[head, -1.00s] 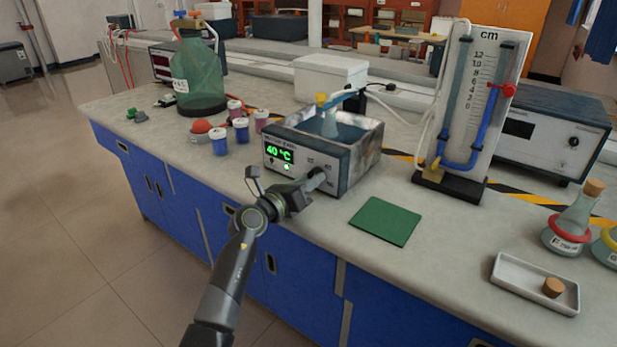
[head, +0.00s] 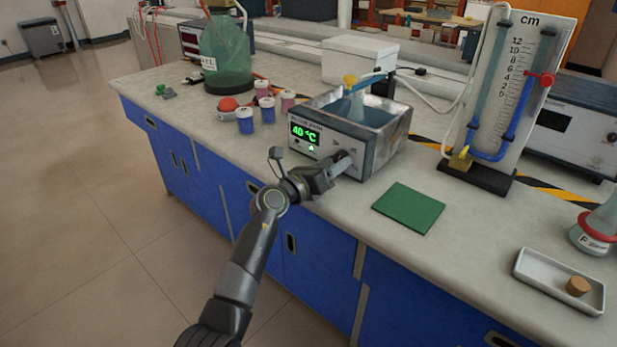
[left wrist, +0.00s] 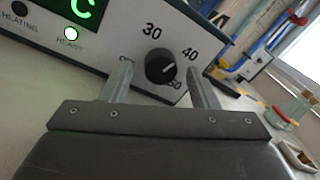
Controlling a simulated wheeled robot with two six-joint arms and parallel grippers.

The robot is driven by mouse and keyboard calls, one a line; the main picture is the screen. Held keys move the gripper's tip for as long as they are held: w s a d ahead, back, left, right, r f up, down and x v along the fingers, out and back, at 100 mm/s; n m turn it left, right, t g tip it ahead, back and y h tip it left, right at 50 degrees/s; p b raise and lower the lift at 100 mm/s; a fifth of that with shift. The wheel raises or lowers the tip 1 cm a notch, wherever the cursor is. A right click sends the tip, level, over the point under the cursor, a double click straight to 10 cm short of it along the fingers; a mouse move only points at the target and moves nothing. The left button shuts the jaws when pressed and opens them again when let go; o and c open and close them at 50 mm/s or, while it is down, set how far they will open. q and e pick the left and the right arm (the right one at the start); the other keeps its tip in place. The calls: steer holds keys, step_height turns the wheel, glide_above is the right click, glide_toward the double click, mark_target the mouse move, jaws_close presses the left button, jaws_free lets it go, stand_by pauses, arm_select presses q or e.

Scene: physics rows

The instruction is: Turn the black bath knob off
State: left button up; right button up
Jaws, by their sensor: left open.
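The water bath (head: 350,130) stands on the bench, with a green display reading 40 °C. Its black knob (left wrist: 161,67) shows in the left wrist view on the front panel, with 30, 40 and 50 marked around it. The knob's white pointer line aims up and right, toward the 40 mark. My left gripper (head: 345,165) is at the panel's right part and hides the knob in the head view. In the left wrist view its two fingers (left wrist: 160,85) are open, one on each side of the knob, with gaps to it. My right gripper is not in view.
A green mat (head: 409,208) lies right of the bath. Blue and pink capped jars (head: 245,121) stand to its left. A manometer board (head: 505,95) stands behind right. A white tray (head: 533,283) with a cork is at the front right.

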arm_select(q)
steer(key=p+v, duration=0.1)
steer(key=v, duration=0.4)
steer(key=shift+s+a, duration=0.2)
steer(key=p+v, duration=0.1)
steer(key=v, duration=1)
steer(key=shift+a, duration=0.2)
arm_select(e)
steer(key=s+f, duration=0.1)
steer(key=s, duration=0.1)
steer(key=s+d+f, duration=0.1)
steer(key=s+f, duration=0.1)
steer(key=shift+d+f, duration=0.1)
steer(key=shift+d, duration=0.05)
arm_select(q)
steer(key=shift+s+f, duration=0.1)
